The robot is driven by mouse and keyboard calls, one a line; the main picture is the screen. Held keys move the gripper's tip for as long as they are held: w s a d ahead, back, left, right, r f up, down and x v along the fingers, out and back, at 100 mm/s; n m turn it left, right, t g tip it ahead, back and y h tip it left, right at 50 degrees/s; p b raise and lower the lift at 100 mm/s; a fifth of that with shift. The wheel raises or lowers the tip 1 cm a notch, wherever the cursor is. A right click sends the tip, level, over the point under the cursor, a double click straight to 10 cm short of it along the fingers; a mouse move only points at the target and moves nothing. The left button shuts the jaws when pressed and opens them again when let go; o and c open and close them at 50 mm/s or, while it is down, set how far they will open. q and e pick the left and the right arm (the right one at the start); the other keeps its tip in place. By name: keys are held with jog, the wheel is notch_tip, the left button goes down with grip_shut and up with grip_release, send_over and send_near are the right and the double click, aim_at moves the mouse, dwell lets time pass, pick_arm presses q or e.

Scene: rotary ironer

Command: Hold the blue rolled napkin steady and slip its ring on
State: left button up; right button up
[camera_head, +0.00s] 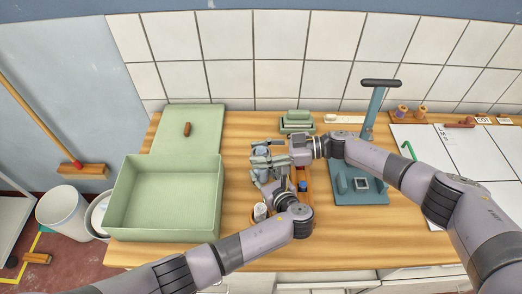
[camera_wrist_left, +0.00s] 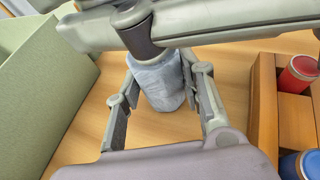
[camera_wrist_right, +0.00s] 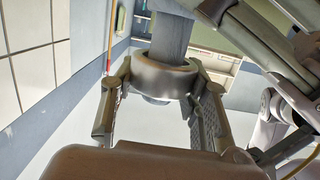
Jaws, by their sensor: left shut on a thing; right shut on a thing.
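The blue rolled napkin (camera_wrist_left: 165,85) stands upright between the fingers of my left gripper (camera_wrist_left: 160,112), which is shut on it. My right gripper (camera_wrist_right: 155,100) is shut on the ring (camera_wrist_right: 160,75), a thick grey-brown band. In the right wrist view the napkin (camera_wrist_right: 172,38) rises out of one side of the ring, and a short bit shows on the other side, so the ring appears to be around the napkin's end. In the head view both grippers meet over the counter, my left gripper (camera_head: 263,176) below my right gripper (camera_head: 270,158), and mostly hide the napkin and ring.
An open green box (camera_head: 165,232) stands left of the grippers, with its lid (camera_head: 205,120) behind. A wooden tray (camera_wrist_left: 262,105) with a red roll (camera_wrist_left: 300,72) and a blue roll (camera_wrist_left: 310,165) lies close to the right. A blue press (camera_head: 375,196) with a tall handle stands farther right.

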jog(key=o, duration=1.2)
jog(key=shift+o, duration=0.5)
jog(key=o, duration=0.4)
jog(key=shift+o, duration=0.2)
jog(key=shift+r, duration=5.6)
